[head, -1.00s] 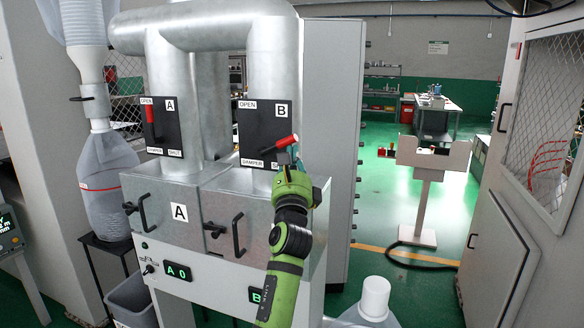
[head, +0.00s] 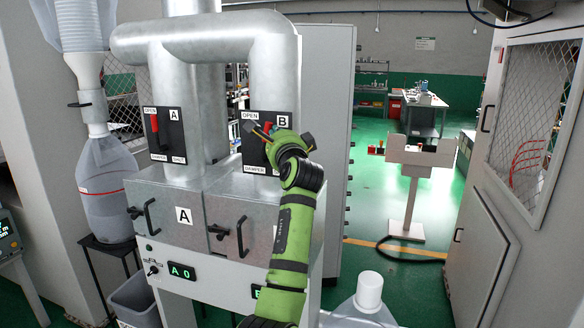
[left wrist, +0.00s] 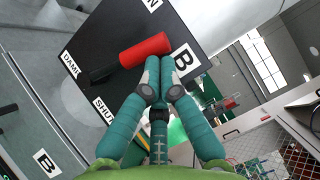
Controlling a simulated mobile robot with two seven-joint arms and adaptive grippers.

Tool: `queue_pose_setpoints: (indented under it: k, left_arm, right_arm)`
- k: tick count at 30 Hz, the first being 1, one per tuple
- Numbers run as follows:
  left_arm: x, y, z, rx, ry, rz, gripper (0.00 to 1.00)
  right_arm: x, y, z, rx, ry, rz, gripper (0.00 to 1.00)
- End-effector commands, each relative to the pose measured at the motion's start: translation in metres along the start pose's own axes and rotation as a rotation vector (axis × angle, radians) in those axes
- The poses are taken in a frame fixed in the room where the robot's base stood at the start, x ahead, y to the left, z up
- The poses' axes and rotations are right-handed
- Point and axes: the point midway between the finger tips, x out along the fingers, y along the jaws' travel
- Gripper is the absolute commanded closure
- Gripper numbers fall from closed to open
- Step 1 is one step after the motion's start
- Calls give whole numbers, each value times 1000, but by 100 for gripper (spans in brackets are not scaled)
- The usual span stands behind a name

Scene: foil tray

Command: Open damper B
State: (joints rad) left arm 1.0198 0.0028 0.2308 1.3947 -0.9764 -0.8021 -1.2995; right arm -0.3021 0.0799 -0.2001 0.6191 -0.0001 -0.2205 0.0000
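Damper B's black panel (head: 256,152) is on the right duct, marked OPEN at top and SHUT at bottom. Its red-gripped lever (head: 267,128) points nearly straight up, leaning slightly toward the B side; my left gripper partly covers it in the head view. In the left wrist view the lever's red grip (left wrist: 146,49) and black shaft show clearly. My left gripper (head: 279,136) is at the panel. In its wrist view the teal fingertips (left wrist: 160,66) are together beside the red grip's end, on its B-label side, not around it. Whether they touch it is unclear. My right gripper is out of view.
Damper A's panel (head: 164,134), with its red lever upright, is on the left duct. Metal boxes with black handles (head: 145,214) sit below the ducts. A tall grey cabinet (head: 327,120) stands close on the right. A clear jug (head: 367,297) is at the lower right.

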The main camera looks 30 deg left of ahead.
Motion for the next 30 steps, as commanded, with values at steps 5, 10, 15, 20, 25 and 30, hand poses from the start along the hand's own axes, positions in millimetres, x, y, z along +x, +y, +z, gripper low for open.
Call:
queue_pose_setpoints:
  k: [5,10,15,20,25,30]
  left_arm:
    - [5,-5,6,3,1,-3,100]
    - [6,-5,9,3,1,-3,100]
    - [7,-5,10,3,2,-3,100]
    - [8,-5,11,3,2,-3,100]
    - [8,-4,11,3,1,-3,100]
    - [8,-5,11,4,1,-2,100]
  right_arm:
    - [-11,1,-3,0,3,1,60]
    - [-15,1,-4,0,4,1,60]
    - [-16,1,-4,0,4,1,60]
    - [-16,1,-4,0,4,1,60]
    - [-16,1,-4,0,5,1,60]
    - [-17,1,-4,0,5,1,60]
